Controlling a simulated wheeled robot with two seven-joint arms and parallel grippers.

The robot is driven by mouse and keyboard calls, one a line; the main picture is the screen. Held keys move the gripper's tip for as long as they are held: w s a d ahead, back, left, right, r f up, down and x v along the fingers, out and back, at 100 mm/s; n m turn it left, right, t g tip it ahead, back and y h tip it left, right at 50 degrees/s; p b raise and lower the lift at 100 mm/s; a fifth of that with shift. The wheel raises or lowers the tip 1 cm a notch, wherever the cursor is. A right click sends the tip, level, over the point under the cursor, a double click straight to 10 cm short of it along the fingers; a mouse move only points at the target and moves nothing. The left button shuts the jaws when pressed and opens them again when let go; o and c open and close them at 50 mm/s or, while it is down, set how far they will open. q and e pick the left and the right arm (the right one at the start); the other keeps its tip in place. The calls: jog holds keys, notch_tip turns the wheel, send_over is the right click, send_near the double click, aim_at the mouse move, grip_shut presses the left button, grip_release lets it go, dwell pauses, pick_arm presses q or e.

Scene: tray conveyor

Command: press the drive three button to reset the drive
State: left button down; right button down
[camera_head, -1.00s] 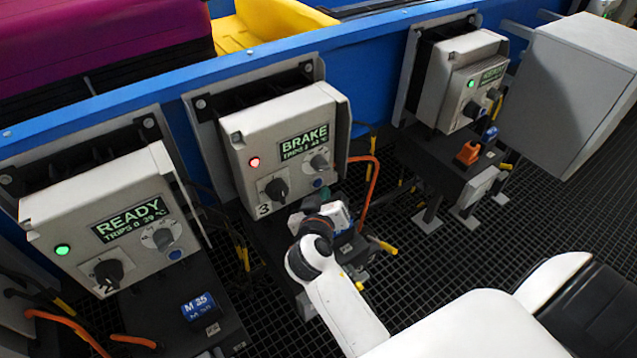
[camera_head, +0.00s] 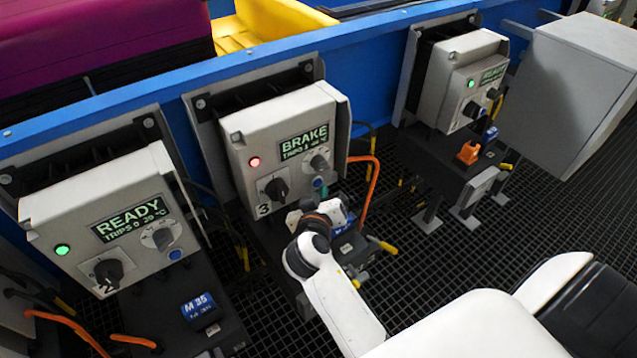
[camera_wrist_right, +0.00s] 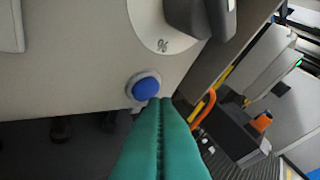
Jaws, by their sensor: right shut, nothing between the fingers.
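The drive three box (camera_head: 240,135) is in the middle of the head view, marked 3 beside a black knob. Its red lamp (camera_head: 254,162) is lit and its display (camera_head: 303,141) reads BRAKE. Its round blue button (camera_head: 318,182) is at the lower right of the front; the button also shows large in the right wrist view (camera_wrist_right: 146,88). My right gripper (camera_head: 323,192) is shut and empty, its teal fingertips (camera_wrist_right: 160,101) just below and right of the button in the wrist view. I cannot tell whether they touch. My left gripper is not in view.
The drive two box (camera_head: 100,215), with a green lamp and READY display, stands at left. Another READY box (camera_head: 455,80) stands at back right. An orange cable (camera_head: 374,190) hangs right of drive three. A blue motor (camera_head: 345,224) sits below it.

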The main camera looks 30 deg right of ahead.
jog(key=shift+w, duration=0.5)
dwell(0.7)
dwell(0.3)
jog(key=shift+s, duration=0.85)
jog(key=shift+s+d, duration=0.15)
jog(key=shift+s, duration=1.1)
jog(key=shift+s+d, duration=0.1)
jog(key=shift+s, duration=1.15)
